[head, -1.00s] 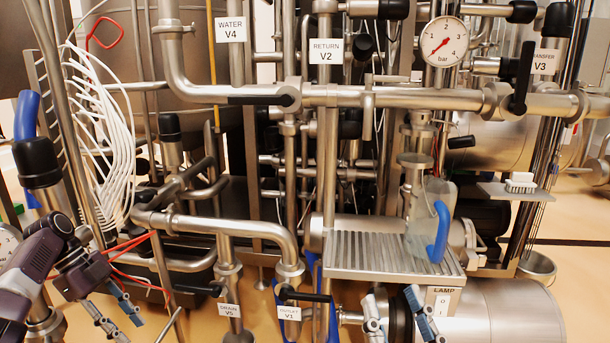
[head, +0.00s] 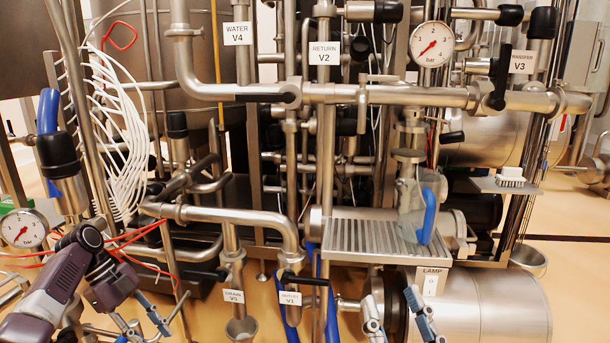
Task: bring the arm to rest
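My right gripper (head: 398,318) shows at the bottom edge, right of centre. Its two fingers stand apart with nothing between them, below the grated shelf (head: 375,240) and in front of the steel drum (head: 490,305). My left gripper (head: 142,322) is at the bottom left, pointing down and right. Its fingers are apart with nothing seen between them. A clear jug with a blue handle (head: 427,216) stands on the shelf, apart from both grippers.
Pipes with valves labelled V1 (head: 290,298), V5 (head: 233,296), V2 (head: 324,50), V3 (head: 522,62) and V4 (head: 238,34) fill the middle. A white brush (head: 510,177) lies on a side plate. Gauges (head: 432,45) and red cables (head: 140,236) stand near. Open floor lies at right.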

